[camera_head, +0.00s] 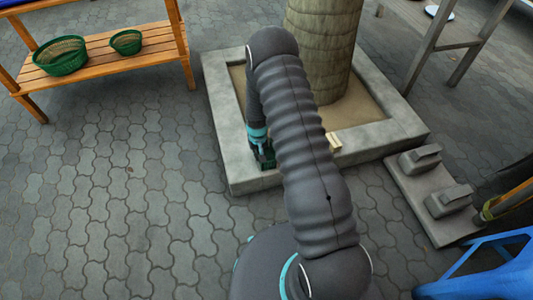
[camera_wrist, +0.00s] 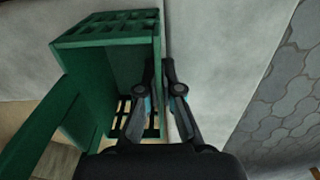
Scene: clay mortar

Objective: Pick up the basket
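A dark green basket (camera_wrist: 105,32) with slatted walls and a flat bar like a handle fills the left of the wrist view. In the head view only a small dark green part of it (camera_head: 268,160) shows at the planter's front wall, mostly hidden by my arm. My gripper (camera_wrist: 160,68) straddles the basket's right wall, one finger inside and one outside. The fingertips are close together and look shut on that wall. The gripper also shows in the head view (camera_head: 262,152), pointing down.
A square stone planter (camera_head: 222,100) surrounds a thick trunk (camera_head: 325,40). A wooden bench (camera_head: 105,55) at the left holds two round green baskets (camera_head: 60,57). A stone slab (camera_head: 435,205) with two grey blocks and a blue stool (camera_head: 490,280) are at right. The paving at left is clear.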

